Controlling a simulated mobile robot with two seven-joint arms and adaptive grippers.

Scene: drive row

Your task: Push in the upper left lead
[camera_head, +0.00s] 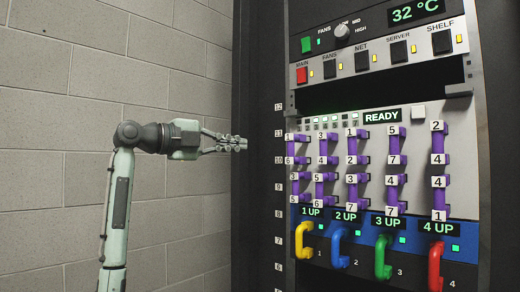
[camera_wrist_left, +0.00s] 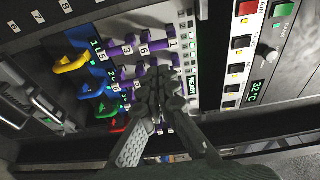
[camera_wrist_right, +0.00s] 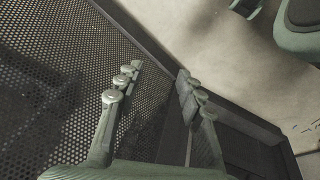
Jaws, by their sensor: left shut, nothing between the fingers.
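The upper left lead (camera_head: 300,138) is a purple plug with a white tag reading 1, at the top of the leftmost column on the white panel. It also shows in the left wrist view (camera_wrist_left: 159,45), above the fingers. My left gripper (camera_head: 242,143) is shut and empty, left of this lead at about its height. In the head view a gap shows between the fingertips and the lead. In the left wrist view the shut fingers (camera_wrist_left: 165,80) cover part of the panel. My right gripper (camera_wrist_right: 160,80) is open and empty, seen only in its wrist view.
Several other purple leads (camera_head: 326,157) stand close by in columns. Below are coloured handles (camera_head: 306,240), and above is a switch panel (camera_head: 370,57). A dark rack post (camera_head: 260,200) and a block wall (camera_head: 180,80) lie left. My right gripper faces perforated dark metal (camera_wrist_right: 50,80).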

